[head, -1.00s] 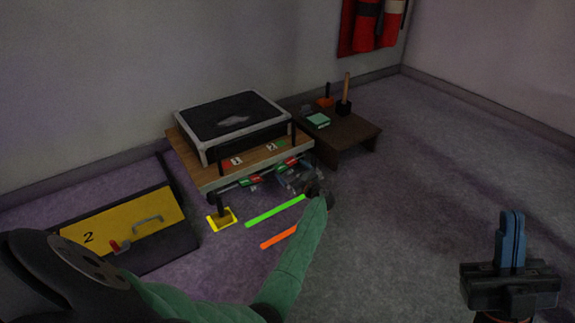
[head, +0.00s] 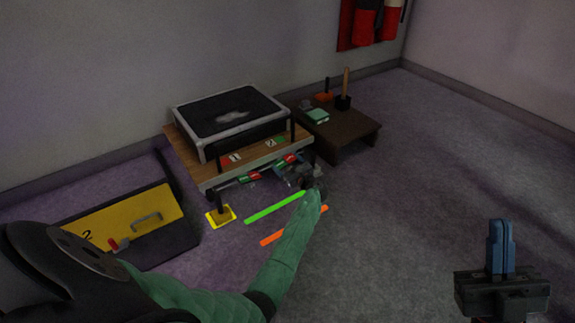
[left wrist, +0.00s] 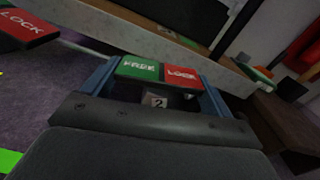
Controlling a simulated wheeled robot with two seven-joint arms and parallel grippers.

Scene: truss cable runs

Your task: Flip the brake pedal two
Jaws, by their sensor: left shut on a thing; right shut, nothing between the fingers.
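Brake pedal two (left wrist: 160,72) is a rocker with a green FREE half on the left and a red LOCK half on the right. A tag marked 2 (left wrist: 157,102) shows below it. In the head view the pedal (head: 285,161) is small under the trolley's front edge. My left gripper (head: 300,178) is at it; in the left wrist view its blue fingers (left wrist: 159,86) stand on both sides of the pedal, shut on it. Another pedal (head: 250,177) is to the left, its red LOCK end (left wrist: 22,28) near in the wrist view. My right gripper (head: 501,246) is shut and empty, away from the trolley.
The trolley (head: 206,184) has a wooden deck carrying a black, grey-rimmed case (head: 228,108). A yellow wheel chock (head: 220,215) and green (head: 274,207) and orange (head: 272,237) floor strips lie in front. A low brown table (head: 358,132) stands right.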

